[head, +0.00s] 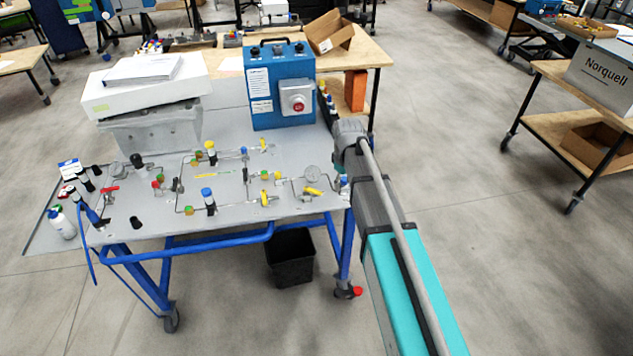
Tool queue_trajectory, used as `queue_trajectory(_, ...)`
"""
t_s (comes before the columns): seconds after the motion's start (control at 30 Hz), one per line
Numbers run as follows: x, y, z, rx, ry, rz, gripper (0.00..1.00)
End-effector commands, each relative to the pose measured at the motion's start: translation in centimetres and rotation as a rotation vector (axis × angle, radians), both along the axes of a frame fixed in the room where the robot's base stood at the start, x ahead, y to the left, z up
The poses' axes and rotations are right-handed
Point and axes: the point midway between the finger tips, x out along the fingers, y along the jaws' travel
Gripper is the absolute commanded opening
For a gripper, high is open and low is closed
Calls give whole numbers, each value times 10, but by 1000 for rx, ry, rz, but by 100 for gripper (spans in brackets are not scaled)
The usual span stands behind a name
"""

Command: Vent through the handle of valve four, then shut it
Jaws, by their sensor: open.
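A panel (235,213) on a blue-framed cart carries thin metal tubing with several small valves. Yellow handles show at the upper branch (264,145), the lower branch (264,196), the middle right (278,176) and beside the right-hand gauge (313,191). A red lever (109,190) sits at the left. The valve numbers are too small to read, so I cannot tell which is valve four. My arm (350,132) reaches up to the panel's right edge and covers part of it. I cannot make out my gripper's fingers; they are hidden or out of view.
A blue box with a red button (260,90) and a white box (140,88) stand at the panel's back. A black bin (290,260) sits below. Open floor lies right, before the Norquell box (605,75).

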Motion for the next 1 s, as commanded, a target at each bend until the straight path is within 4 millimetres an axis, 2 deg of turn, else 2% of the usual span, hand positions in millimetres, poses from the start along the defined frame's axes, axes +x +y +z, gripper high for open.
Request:
queue_trajectory(0.03, 23, 20, 14, 0, 0, 68, 57)
queue_trajectory(0.1, 39, 41, 21, 0, 0, 156, 57)
queue_trajectory(0.2, 55, 65, 29, 0, 0, 257, 57)
queue_trajectory(0.3, 64, 81, 33, 0, 0, 320, 57)
queue_trajectory(0.47, 67, 88, 34, 0, 0, 356, 57)
queue_trajectory(1.0, 66, 88, 27, 0, 0, 354, 57)
